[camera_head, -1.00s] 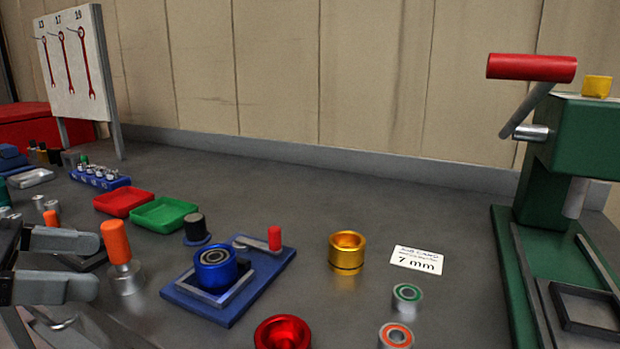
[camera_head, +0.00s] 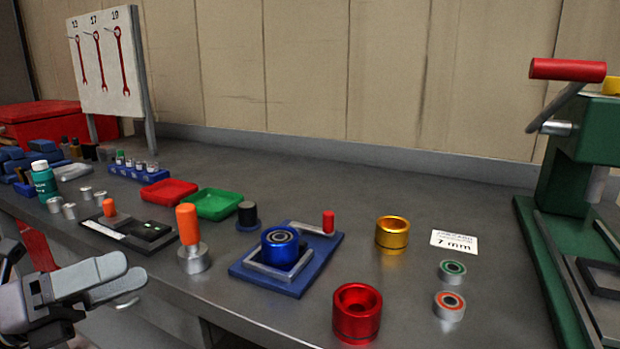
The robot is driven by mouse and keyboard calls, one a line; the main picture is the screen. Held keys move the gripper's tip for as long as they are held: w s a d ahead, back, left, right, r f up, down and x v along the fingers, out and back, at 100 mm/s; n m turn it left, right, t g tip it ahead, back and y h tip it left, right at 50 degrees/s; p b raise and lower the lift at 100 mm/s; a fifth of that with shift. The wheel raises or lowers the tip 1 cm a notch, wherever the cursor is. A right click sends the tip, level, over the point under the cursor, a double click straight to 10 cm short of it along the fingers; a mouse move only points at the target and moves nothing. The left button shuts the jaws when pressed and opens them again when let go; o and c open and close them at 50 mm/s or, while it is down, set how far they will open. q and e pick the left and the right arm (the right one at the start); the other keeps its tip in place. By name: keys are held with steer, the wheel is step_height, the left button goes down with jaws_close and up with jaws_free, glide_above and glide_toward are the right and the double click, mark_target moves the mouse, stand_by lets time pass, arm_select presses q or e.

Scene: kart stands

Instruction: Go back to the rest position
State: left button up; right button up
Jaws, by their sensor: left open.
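My left gripper (camera_head: 108,286) is at the lower left of the head view, in front of the bench's front edge. Its fingers point to the right and hold nothing that I can see. The orange-handled tool (camera_head: 190,238) stands upright on the bench to the right of it, apart from the fingers. My right gripper does not show.
The grey bench (camera_head: 330,200) carries a blue fixture (camera_head: 288,258) with a blue ring, a red cup (camera_head: 357,312), a gold cup (camera_head: 392,233), two bearings, a red tray (camera_head: 169,192) and a green tray (camera_head: 214,203). A green press (camera_head: 575,185) stands at right.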

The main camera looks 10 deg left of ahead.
arm_select(q)
step_height(320, 180, down, 17)
steer(key=w+a+n+t+y, duration=0.2)
steer(key=n+t+y, duration=0.7)
steer(key=n, duration=1.4)
steer(key=s+d+f+n+g+y, duration=0.2)
steer(key=s+d+f+n+g, duration=0.15)
steer(key=f, duration=0.35)
steer(key=s+d+f+n+g+y, duration=0.1)
steer(key=s+d+f+n+g, duration=0.25)
steer(key=f, duration=0.25)
steer(key=s+d+f+n+g+y, duration=0.2)
steer(key=s+f+n, duration=0.1)
steer(key=f+n, duration=0.3)
step_height(320, 180, up, 12)
steer(key=s+m+g+p, duration=0.1)
steer(key=s+p, duration=0.1)
steer(key=p, duration=1.5)
steer(key=shift+r+p, duration=0.2)
steer(key=shift+p, duration=0.1)
steer(key=shift+d, duration=0.1)
